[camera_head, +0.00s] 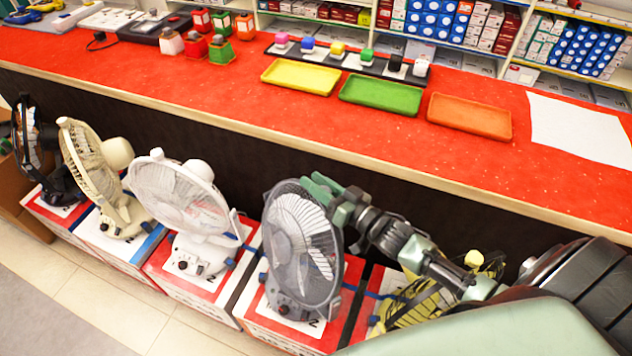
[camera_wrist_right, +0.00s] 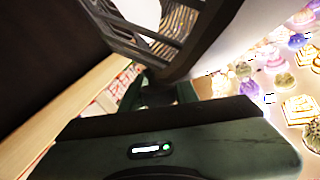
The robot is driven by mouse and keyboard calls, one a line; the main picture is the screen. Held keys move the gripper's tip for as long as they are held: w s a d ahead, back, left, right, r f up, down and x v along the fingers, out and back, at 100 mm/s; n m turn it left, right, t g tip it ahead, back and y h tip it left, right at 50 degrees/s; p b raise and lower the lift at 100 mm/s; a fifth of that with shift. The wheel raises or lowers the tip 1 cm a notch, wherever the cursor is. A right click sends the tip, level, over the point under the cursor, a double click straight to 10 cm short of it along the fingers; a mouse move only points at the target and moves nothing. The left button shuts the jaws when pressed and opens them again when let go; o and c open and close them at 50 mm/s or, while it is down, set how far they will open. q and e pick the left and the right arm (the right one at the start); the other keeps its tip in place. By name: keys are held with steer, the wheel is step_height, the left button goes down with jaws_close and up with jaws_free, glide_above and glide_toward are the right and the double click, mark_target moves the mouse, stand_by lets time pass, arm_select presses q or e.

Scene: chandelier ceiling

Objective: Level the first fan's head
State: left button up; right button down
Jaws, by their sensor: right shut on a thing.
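Several desk fans stand in a row on boxes below the counter: a black one (camera_head: 32,140), a beige one (camera_head: 92,160), a white one (camera_head: 180,195), a dark grey one (camera_head: 295,245) and a yellow one (camera_head: 425,300). I cannot tell which counts as the first. The green fingers of my right gripper (camera_head: 333,200) are at the upper back of the grey fan's head and shut on it. Its cage (camera_wrist_right: 150,30) fills the top of the right wrist view, above the fingers (camera_wrist_right: 165,95). The exact grip point is hidden. My left gripper is out of view.
The red counter (camera_head: 400,150) runs behind the fans, with yellow (camera_head: 300,77), green (camera_head: 381,96) and orange (camera_head: 470,117) trays on it. The white fan stands close left of the grey one. My right arm partly covers the yellow fan. Tiled floor is free in front.

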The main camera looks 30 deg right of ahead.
stand_by(0.7)
